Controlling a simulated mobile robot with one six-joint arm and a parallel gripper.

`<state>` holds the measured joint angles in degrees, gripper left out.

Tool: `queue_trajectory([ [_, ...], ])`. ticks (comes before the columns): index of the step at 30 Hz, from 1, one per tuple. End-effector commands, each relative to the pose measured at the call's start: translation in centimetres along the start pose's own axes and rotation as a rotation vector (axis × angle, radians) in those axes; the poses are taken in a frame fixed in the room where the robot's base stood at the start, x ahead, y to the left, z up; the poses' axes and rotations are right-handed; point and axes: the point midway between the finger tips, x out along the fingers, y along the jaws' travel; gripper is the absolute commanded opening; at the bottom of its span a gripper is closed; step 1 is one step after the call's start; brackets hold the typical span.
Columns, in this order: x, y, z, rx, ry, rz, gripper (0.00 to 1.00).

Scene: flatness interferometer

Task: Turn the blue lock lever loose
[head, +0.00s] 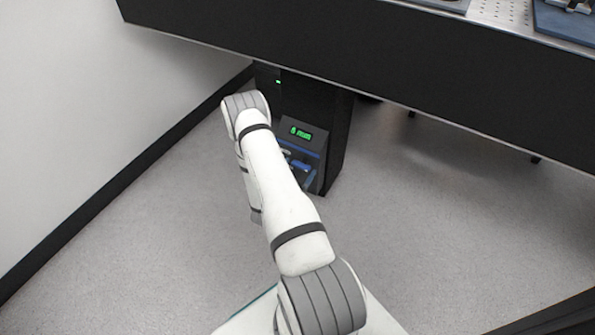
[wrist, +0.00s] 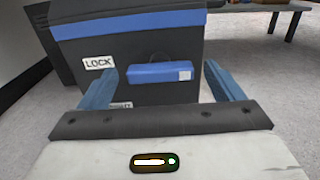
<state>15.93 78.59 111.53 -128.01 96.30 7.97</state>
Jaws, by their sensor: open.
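The blue lock lever (wrist: 155,72) lies level across the front of a dark box (wrist: 180,40) in the wrist view, with a pale square at its right end. My gripper (wrist: 160,68) is open, its two blue fingers on either side of the lever, left and right. I see clear gaps between fingers and lever; whether the fingertips reach its depth I cannot tell. A white LOCK label (wrist: 98,62) sits left of the lever. A second label below is mostly hidden by my gripper. In the head view the blue lever (head: 300,166) shows small beside my arm.
The box has a blue stripe and a green-lit display (head: 301,133). It stands against a black pillar under a large dark table (head: 370,75). A white wall (head: 70,110) is at the left. The grey floor (head: 440,220) to the right is clear.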

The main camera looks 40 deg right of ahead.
Motion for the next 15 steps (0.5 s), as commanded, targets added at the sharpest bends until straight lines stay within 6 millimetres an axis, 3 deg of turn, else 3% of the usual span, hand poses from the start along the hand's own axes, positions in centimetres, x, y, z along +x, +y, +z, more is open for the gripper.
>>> queue_trajectory([
  [2, -0.02, 0.0, 0.0, 0.0, 0.0, 0.0, 0.86],
  [15, -0.04, -0.02, -0.02, 0.0, 0.0, -0.001, 0.5],
])
